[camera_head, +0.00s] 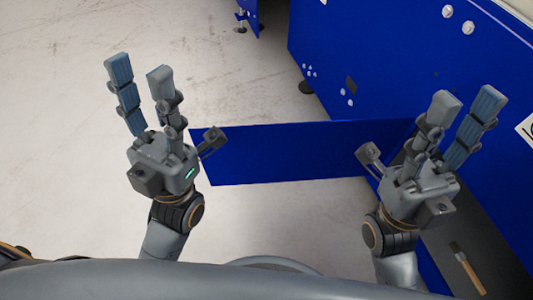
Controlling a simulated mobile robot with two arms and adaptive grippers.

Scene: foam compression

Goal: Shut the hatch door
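The hatch door (280,155) is a flat blue panel. It stands open, sticking out to the left from the blue machine (375,55) over the pale floor. My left gripper (165,95) is open and empty, at the door's free left end. One of its fingers overlaps that edge in the picture; I cannot tell whether it touches. My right gripper (428,118) is open and empty, in front of the machine and the door's right end. It hides part of where the door meets the machine.
A dark opening (485,262) in the machine shows at the lower right, with a brush (465,268) lying in it. The machine's blue wall rises behind my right gripper. The floor (60,160) at the left is clear.

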